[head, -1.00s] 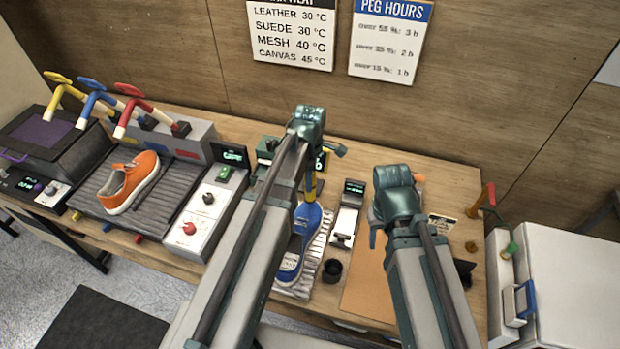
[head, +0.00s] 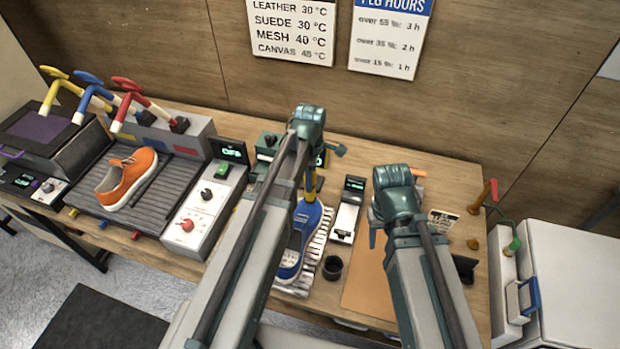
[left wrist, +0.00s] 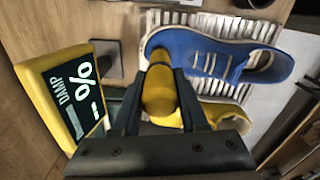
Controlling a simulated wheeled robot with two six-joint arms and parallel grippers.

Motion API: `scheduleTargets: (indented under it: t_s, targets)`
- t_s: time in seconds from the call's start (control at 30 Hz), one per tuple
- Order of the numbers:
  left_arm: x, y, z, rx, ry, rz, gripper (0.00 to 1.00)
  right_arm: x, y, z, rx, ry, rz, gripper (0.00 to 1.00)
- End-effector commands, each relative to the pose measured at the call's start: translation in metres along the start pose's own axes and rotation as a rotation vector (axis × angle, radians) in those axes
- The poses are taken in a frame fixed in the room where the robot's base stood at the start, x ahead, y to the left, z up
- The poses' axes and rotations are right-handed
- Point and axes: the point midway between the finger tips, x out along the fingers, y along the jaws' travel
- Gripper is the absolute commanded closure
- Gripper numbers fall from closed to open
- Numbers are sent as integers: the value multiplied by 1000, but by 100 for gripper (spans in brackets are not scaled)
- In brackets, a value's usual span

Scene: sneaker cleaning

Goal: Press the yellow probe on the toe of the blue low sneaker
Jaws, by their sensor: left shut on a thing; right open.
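The blue low sneaker (head: 312,218) lies on a ribbed pale mat (head: 322,236), partly hidden by my left arm in the head view. It also shows in the left wrist view (left wrist: 190,47), its toe at the left and its opening at the right. My left gripper (left wrist: 160,100) is shut on the yellow probe (left wrist: 159,88). The probe's end is at the sneaker's toe; I cannot tell whether it touches. In the head view, yellow (head: 310,182) shows just above the shoe. My right gripper (head: 374,238) is open and empty over the right of the bench, its fingers mostly hidden.
A damp meter (left wrist: 72,98) with a lit screen stands beside the sneaker. A black cup (head: 332,267) and a small white device (head: 346,217) stand right of the blue sneaker.

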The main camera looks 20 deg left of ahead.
Motion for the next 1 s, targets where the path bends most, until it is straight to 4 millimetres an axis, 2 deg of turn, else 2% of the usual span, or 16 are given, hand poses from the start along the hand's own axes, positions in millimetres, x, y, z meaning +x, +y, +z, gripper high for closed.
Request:
scheduleTargets:
  t_s: [1.0]
  targets:
    - [7,0,0,0,0,0,100,7,-1,0,0,0,0,50]
